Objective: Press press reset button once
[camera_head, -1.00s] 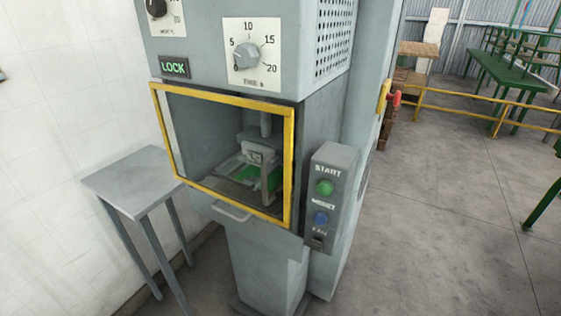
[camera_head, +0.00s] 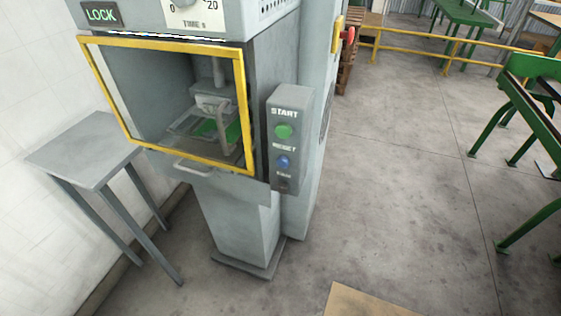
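The blue reset button (camera_head: 283,162) sits on a grey control box (camera_head: 289,110) on the front right of the machine. A label above it looks like RESET. The green START button (camera_head: 284,131) is above it. A small dark switch (camera_head: 283,185) is below it. Neither of my grippers is in view, and nothing touches the buttons.
The grey machine (camera_head: 238,225) has a yellow-framed window (camera_head: 250,110) and a handle (camera_head: 192,170). A small grey table (camera_head: 85,160) stands at its left. A tan board edge (camera_head: 365,302) shows at the bottom. Green benches (camera_head: 530,100) stand at right. Open floor (camera_head: 400,190) lies between.

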